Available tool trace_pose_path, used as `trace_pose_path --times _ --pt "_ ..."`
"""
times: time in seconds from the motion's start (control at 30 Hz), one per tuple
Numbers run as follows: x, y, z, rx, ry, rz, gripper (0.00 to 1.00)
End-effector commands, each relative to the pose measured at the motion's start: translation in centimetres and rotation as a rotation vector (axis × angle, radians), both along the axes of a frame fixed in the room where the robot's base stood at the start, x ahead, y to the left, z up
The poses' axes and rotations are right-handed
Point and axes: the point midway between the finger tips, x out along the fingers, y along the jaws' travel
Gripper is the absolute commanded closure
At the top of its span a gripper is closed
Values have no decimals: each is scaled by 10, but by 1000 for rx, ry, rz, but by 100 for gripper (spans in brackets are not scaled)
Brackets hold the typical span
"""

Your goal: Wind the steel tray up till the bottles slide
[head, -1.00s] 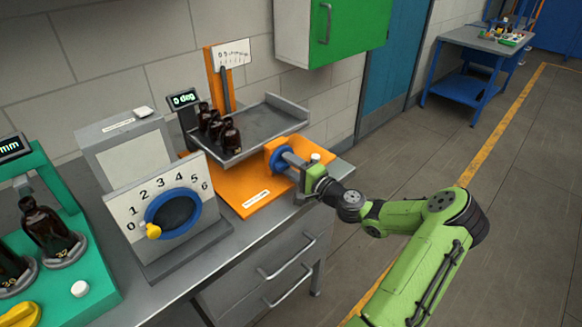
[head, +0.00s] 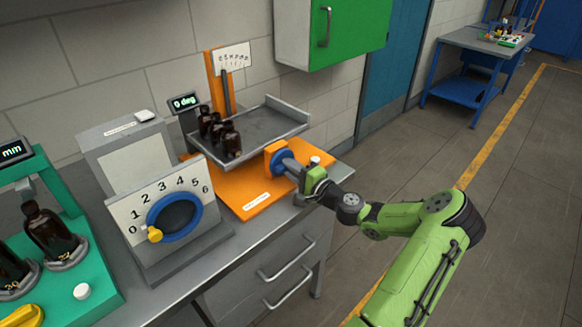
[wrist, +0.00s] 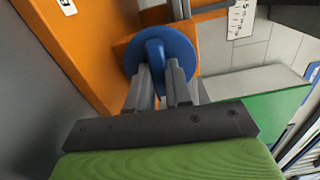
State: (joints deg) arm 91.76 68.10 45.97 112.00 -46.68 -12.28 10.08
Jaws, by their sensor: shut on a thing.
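The steel tray (head: 262,128) sits on the orange tilt stand (head: 250,197) and looks close to level. Several amber bottles (head: 232,140) stand in a row at its left end. A small display (head: 185,103) beside the tray reads 0 deg. My gripper (head: 290,163) is at the blue winding knob (head: 279,161) on the front of the stand. In the wrist view my gripper (wrist: 163,88) is shut on the blue knob (wrist: 158,52), its fingers on the raised bar across the knob's face.
A grey dial box (head: 172,215) numbered 0 to 6 stands left of the stand. A green fixture (head: 75,270) with amber bottles is at the far left. A green wall cabinet (head: 345,30) hangs behind. The floor at right is clear.

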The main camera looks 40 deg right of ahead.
Motion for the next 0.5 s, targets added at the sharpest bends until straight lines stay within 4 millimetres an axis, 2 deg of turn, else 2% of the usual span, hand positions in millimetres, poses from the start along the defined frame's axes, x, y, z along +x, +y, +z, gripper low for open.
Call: trace_pose_path --times 0.5 --pt "0 1 3 434 19 1 100"
